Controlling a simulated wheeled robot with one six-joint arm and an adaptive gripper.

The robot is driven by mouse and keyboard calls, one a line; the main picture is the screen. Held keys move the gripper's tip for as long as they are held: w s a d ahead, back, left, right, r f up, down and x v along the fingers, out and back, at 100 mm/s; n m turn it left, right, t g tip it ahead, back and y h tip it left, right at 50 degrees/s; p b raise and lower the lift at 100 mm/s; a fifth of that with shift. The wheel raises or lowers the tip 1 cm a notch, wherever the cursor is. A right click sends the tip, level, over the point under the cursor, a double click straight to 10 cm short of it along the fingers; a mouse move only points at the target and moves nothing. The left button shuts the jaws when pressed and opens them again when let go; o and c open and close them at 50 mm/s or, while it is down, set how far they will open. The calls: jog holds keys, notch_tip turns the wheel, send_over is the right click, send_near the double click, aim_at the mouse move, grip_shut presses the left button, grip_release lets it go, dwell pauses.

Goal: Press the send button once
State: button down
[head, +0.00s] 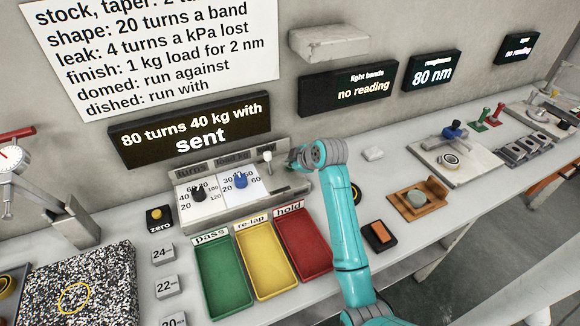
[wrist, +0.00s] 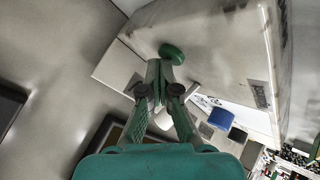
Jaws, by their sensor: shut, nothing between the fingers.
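The control panel (head: 240,205) stands at the back of the bench, with a black turns dial (head: 198,194), a blue load dial (head: 240,181) and a white-topped lever (head: 267,157). In the wrist view a round green button (wrist: 171,52), likely the send button, sits on the panel. My gripper (wrist: 160,68) is shut and empty, its tips at or just short of the button's edge; contact cannot be told. In the head view my gripper (head: 295,158) is at the panel's right end, and no button shows there. The display above the panel (head: 190,131) reads "80 turns 40 kg with sent".
Green, yellow and red trays (head: 222,276) lie in front of the panel. A yellow zero button (head: 157,217) is left of it. An orange holder with a round piece (head: 417,198) is right of my arm. A grey block (head: 329,42) is on the wall above.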

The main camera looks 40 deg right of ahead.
jog(key=shift+r, duration=0.9)
jog(key=shift+r, duration=2.5)
jog(key=shift+s, duration=0.1)
